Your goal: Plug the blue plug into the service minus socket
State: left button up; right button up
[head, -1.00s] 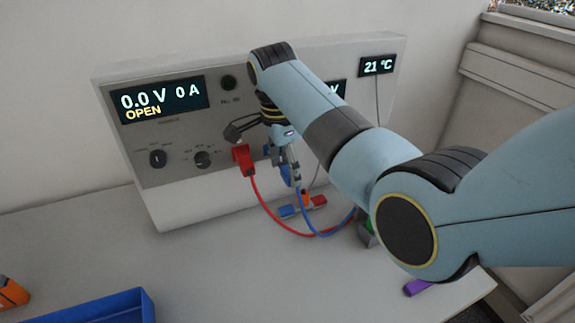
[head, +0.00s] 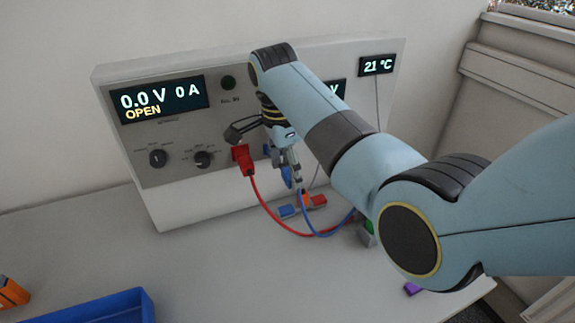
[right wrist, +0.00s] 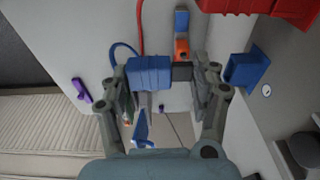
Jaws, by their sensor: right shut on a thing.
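My right gripper (head: 294,177) is shut on the blue plug (head: 286,177), just in front of the cycler's panel. In the right wrist view the blue plug (right wrist: 150,74) lies between the fingers, with a dark end on its right side. A blue socket (right wrist: 247,70) shows on the panel to the right of the gripper, apart from the plug. In the head view a bit of blue socket (head: 266,149) shows just left of the gripper; its label is not readable. A blue cable hangs from the plug. My left gripper is not in view.
A red plug (head: 243,158) sits in the panel left of my gripper, its red cable looping below. Blue, orange and red blocks (head: 304,204) lie at the panel's foot. A blue tray (head: 95,308) stands at front left. The table's middle is clear.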

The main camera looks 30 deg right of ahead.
jog(key=shift+s, duration=0.35)
jog(key=shift+s, duration=0.1)
jog(key=shift+s+a, duration=0.15)
jog(key=shift+s, duration=2.3)
